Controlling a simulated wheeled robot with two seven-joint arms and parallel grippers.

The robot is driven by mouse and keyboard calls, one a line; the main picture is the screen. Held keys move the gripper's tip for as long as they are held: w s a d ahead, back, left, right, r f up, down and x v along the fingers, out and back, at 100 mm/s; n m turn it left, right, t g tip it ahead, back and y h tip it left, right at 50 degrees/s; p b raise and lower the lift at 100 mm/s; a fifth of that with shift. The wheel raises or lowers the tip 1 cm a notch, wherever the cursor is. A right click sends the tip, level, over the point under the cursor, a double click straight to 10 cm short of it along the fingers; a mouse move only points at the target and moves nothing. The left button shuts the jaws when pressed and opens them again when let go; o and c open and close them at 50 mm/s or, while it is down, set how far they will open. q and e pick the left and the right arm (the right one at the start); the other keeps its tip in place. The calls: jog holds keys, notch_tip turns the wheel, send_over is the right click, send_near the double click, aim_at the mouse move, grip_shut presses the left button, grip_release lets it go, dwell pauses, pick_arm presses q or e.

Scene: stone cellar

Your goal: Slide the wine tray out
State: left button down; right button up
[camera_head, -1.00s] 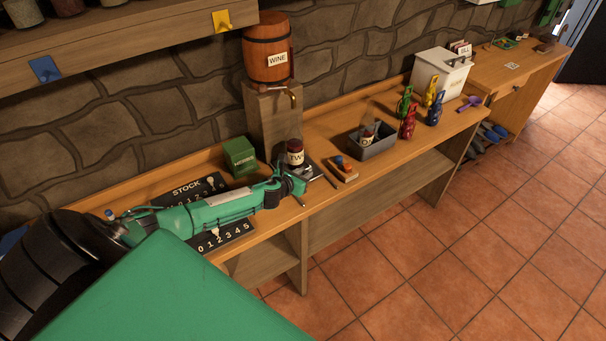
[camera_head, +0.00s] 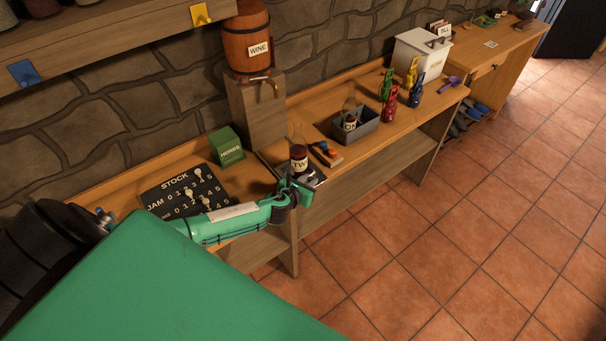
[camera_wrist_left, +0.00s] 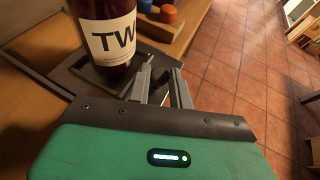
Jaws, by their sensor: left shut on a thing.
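The wine tray (camera_head: 318,181) is a flat dark tray at the counter's front edge, standing out in front of the barrel's wooden stand. A dark bottle marked TW (camera_head: 299,158) stands upright on it. In the left wrist view the bottle (camera_wrist_left: 108,40) fills the upper left and the tray rim (camera_wrist_left: 82,80) shows beside it. My left gripper (camera_head: 296,188) is at the tray's front side, shut on it; its fingers (camera_wrist_left: 160,86) show just right of the bottle, and the gripped part is mostly hidden. My right gripper is out of view.
The wine barrel (camera_head: 247,40) with its tap sits on the stand (camera_head: 256,112). Left are a green box (camera_head: 226,147) and the stock board (camera_head: 180,190). Right are a small wooden block piece (camera_head: 327,153), a grey bin (camera_head: 358,128) and several coloured bottles. The floor in front is clear.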

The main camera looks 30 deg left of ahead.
pick_arm(q)
jog(key=c, duration=1.3)
grip_release()
jog(key=b+v, duration=0.2)
jog(key=v, duration=1.1)
jog(key=shift+s, duration=0.35)
jog(key=shift+r, duration=0.1)
